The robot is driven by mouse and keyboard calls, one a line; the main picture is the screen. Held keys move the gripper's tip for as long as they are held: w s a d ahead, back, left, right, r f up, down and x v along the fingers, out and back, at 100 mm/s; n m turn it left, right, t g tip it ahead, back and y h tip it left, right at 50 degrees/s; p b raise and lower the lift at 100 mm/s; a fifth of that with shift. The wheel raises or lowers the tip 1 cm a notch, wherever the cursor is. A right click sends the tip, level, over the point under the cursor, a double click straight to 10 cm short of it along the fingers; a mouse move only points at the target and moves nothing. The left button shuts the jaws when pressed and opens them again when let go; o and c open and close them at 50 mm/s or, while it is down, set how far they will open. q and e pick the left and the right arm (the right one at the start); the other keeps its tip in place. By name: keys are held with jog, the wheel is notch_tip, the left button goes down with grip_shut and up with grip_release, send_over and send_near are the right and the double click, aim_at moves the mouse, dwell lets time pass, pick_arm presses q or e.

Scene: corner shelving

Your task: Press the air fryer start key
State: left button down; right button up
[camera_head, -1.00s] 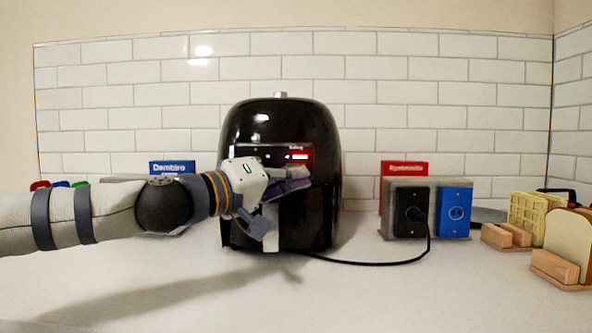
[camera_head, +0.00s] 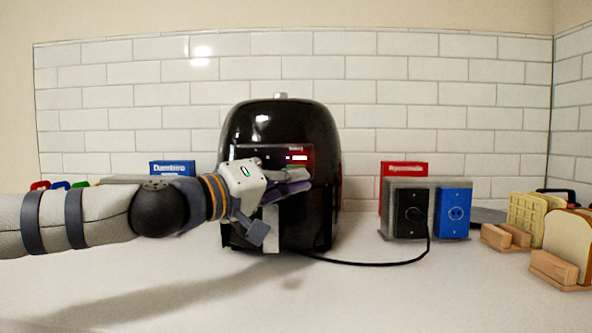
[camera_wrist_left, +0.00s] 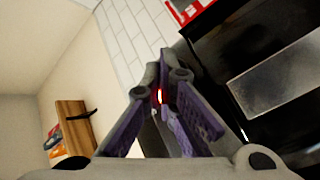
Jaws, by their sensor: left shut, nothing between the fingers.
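The black air fryer (camera_head: 282,125) stands on the counter against the tiled wall. Its front panel shows a red light and a small white lit display (camera_head: 299,158) near the top right. My left gripper (camera_head: 303,182) is shut and empty in front of the fryer, its fingers just below the lit display. In the left wrist view the left gripper (camera_wrist_left: 162,75) has its fingertips close together, with a red and white glow showing between the fingers. I cannot tell whether the fingertips touch the panel. The start key cannot be made out. My right gripper is not in view.
A black outlet box (camera_head: 408,212) and a blue one (camera_head: 454,212) stand at the right, with a cord running to the fryer. Bread slices (camera_head: 568,238) in wooden holders stand at the far right. The front of the counter (camera_head: 350,295) is clear.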

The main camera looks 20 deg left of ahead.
pick_arm(q)
jog(key=s, duration=0.2)
jog(key=s+d+p, duration=0.1)
jog(key=s, duration=0.1)
jog(key=shift+s+d, duration=0.15)
jog(key=shift+s, duration=0.25)
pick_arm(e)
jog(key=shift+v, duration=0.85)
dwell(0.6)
